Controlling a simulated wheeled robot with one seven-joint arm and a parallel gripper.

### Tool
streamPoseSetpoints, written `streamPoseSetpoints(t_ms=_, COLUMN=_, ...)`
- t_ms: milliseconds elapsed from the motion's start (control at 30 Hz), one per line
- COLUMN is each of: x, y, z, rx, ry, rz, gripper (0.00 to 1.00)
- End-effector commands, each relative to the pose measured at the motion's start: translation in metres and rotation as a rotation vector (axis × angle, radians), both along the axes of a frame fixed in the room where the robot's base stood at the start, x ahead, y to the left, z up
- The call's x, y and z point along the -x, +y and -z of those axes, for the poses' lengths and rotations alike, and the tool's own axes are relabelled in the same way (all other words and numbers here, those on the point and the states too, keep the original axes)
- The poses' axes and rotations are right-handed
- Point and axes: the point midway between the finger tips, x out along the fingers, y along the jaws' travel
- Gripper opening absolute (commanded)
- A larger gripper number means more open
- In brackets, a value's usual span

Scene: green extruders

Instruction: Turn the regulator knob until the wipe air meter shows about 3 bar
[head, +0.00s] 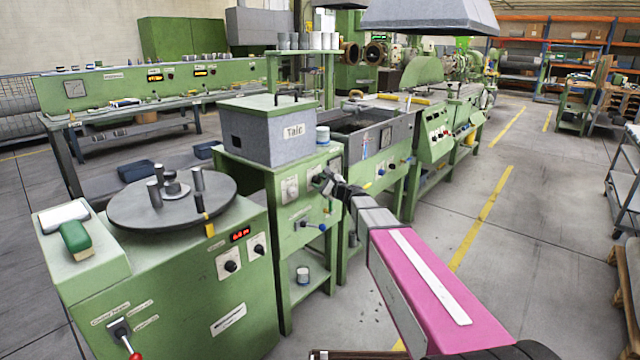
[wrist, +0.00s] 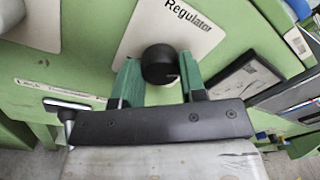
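The black round regulator knob (wrist: 160,64) sits on a white plate (wrist: 205,22) marked "Regulator" on the green panel. My gripper (wrist: 160,78) has one green finger on each side of the knob. The fingers look close to its sides; I cannot tell whether they press on it. In the head view my gripper (head: 328,184) is at the panel below the Talc box and hides part of the panel. A dark-framed meter (wrist: 242,85) lies right of the knob in the wrist view, seen at a steep slant; its reading is not legible.
Another white plate with a knob (head: 290,188) is left of my gripper. The grey Talc box (head: 270,135) stands above on the green cabinet. A round dark turntable (head: 172,202) is on the left. The floor at the right is mostly open.

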Motion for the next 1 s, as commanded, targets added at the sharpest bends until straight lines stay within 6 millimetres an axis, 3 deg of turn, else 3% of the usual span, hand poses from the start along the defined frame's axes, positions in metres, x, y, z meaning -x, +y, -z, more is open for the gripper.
streamPoseSetpoints(t_ms=400, x=-0.0003, y=-0.0004, z=-0.0007, rx=-0.115, ry=0.148, rz=-0.001, gripper=0.15)
streamPoseSetpoints(t_ms=767, x=-0.0002, y=-0.0003, z=-0.0005, rx=-0.129, ry=0.166, rz=0.000, gripper=0.15)
streamPoseSetpoints(t_ms=800, x=-0.0002, y=-0.0003, z=-0.0005, rx=-0.129, ry=0.166, rz=0.000, gripper=0.48)
streamPoseSetpoints(t_ms=833, x=-0.0002, y=-0.0003, z=-0.0005, rx=-0.129, ry=0.166, rz=0.000, gripper=0.58)
streamPoseSetpoints(t_ms=867, x=-0.0002, y=-0.0003, z=-0.0005, rx=-0.129, ry=0.166, rz=0.000, gripper=0.64)
streamPoseSetpoints(t_ms=1000, x=-0.0003, y=-0.0004, z=-0.0005, rx=-0.129, ry=0.166, rz=0.000, gripper=0.64)
